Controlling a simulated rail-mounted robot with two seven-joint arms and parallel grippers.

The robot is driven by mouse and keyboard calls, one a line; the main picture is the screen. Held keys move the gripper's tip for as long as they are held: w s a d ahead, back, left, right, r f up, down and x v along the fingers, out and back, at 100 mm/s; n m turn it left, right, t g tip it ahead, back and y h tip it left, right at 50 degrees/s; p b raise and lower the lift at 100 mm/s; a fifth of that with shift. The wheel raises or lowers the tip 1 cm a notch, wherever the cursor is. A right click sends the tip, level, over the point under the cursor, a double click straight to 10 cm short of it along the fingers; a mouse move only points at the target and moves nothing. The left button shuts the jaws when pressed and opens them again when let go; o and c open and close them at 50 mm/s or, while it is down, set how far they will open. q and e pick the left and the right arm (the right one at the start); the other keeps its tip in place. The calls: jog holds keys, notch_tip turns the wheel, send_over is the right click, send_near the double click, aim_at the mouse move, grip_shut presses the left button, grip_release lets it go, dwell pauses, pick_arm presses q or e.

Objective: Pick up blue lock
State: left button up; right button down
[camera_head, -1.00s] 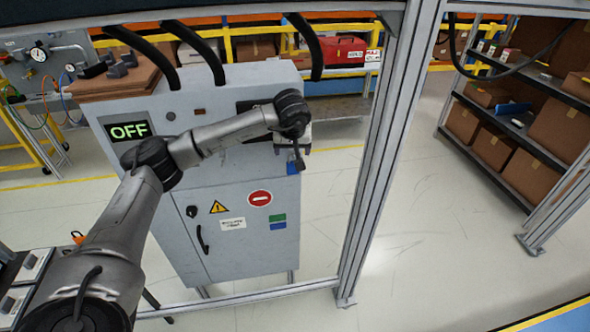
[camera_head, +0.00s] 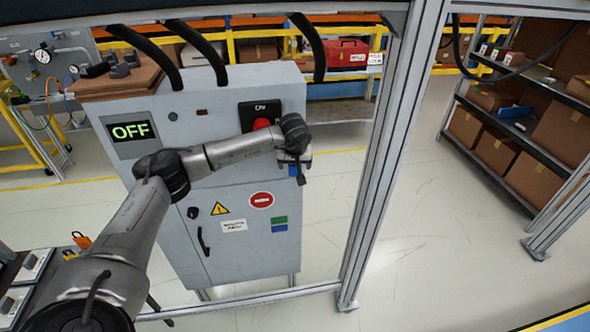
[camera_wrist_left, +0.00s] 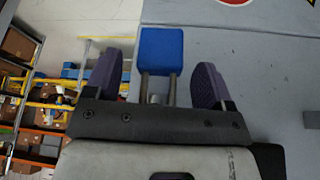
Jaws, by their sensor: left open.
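The blue lock (camera_wrist_left: 161,50) shows in the left wrist view as a blue block with two metal shackle legs pointing toward my left gripper's palm. My left gripper (camera_wrist_left: 157,78) is open, with one purple finger on each side of the lock and a gap on both sides. The lock's body reaches past the fingertips. In the head view, a small blue part of the lock (camera_head: 292,170) shows beside my left gripper (camera_head: 297,174) near the grey cabinet's right edge. What holds the lock is hidden. My right gripper is not in view.
A metal frame post (camera_head: 385,160) stands to the right. An orange object (camera_head: 82,240) is at lower left. Open floor lies beyond the post.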

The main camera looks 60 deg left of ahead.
pick_arm(q)
jog(key=c, duration=1)
